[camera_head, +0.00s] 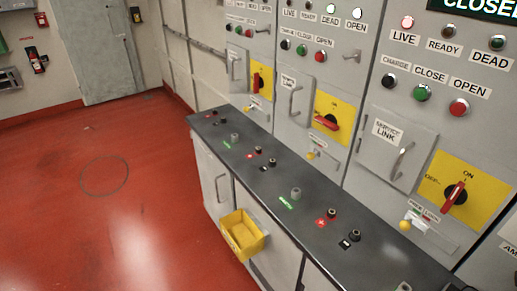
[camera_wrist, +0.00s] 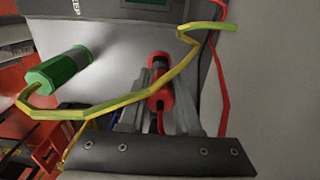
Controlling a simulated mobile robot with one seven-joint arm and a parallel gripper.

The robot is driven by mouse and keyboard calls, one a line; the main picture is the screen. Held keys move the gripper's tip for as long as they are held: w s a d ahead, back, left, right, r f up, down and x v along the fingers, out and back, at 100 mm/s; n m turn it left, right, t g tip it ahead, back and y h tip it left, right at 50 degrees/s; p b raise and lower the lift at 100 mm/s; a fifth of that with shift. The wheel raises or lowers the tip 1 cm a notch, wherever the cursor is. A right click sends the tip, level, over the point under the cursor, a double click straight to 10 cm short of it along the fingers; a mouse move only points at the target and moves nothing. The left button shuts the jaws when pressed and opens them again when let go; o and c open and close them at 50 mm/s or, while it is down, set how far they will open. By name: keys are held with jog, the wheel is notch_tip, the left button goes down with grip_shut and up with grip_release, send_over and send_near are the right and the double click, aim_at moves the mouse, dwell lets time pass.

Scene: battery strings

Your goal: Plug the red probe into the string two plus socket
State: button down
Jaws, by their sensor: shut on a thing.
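The red probe (camera_wrist: 160,92) is between the two grey fingers of my gripper (camera_wrist: 158,112) in the wrist view, and the gripper is shut on it. A red lead runs down from its near end, and its far end lies against a dark part. My gripper is not in the head view. In the head view, the dark bench top carries sockets in groups. One socket with a red plus label (camera_head: 331,213) is on the nearer group, and another plus-labelled socket (camera_head: 258,150) is farther back. I cannot read which is string two.
A green cylinder (camera_wrist: 58,72) with a yellow-green cable (camera_wrist: 120,104) lies left of my gripper and its cable crosses in front. A red cable (camera_wrist: 222,80) hangs at right. A yellow bin (camera_head: 243,234) hangs on the bench front. Cabinets with switches stand behind the bench.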

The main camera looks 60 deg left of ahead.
jog(key=shift+r+p, duration=1)
jog(key=shift+r, duration=0.65)
jog(key=shift+r+p, duration=1.65)
jog(key=shift+r, duration=0.75)
